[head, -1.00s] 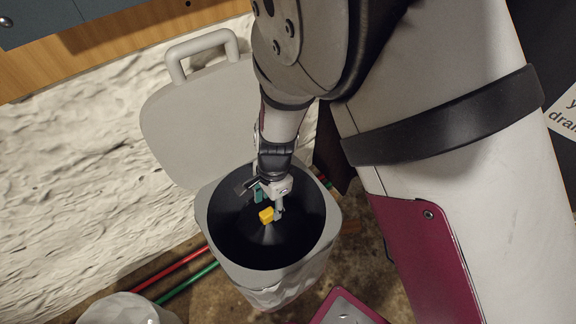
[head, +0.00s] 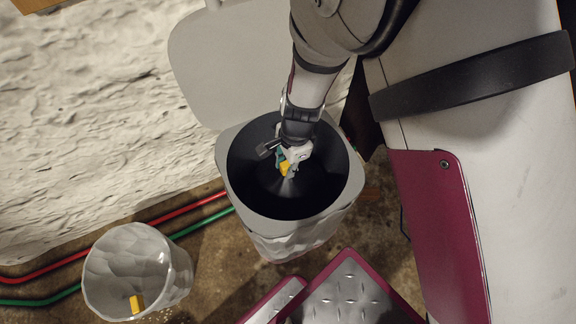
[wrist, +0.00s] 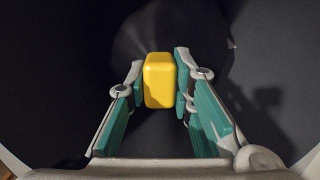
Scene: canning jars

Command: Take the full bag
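A dark bag (head: 250,180) lines the open grey bin (head: 226,165). It also fills most of the wrist view (wrist: 75,70). A small yellow block-like piece (head: 285,169) stands at the middle of the bag, on the peak of its dark surface. My gripper (head: 287,164) reaches down into the bin from above. In the wrist view, my gripper's teal-padded fingers (wrist: 160,85) lie close against both sides of the yellow piece (wrist: 159,80) and appear shut on it. The fill of the bag is hidden.
The bin's grey lid (head: 225,65) stands open behind it, near the pale rough wall (head: 80,110). A translucent bin (head: 165,265) with another yellow piece (head: 136,304) stands at the lower left. Red and green pipes run along the floor. Metal plates (head: 345,292) are at the front.

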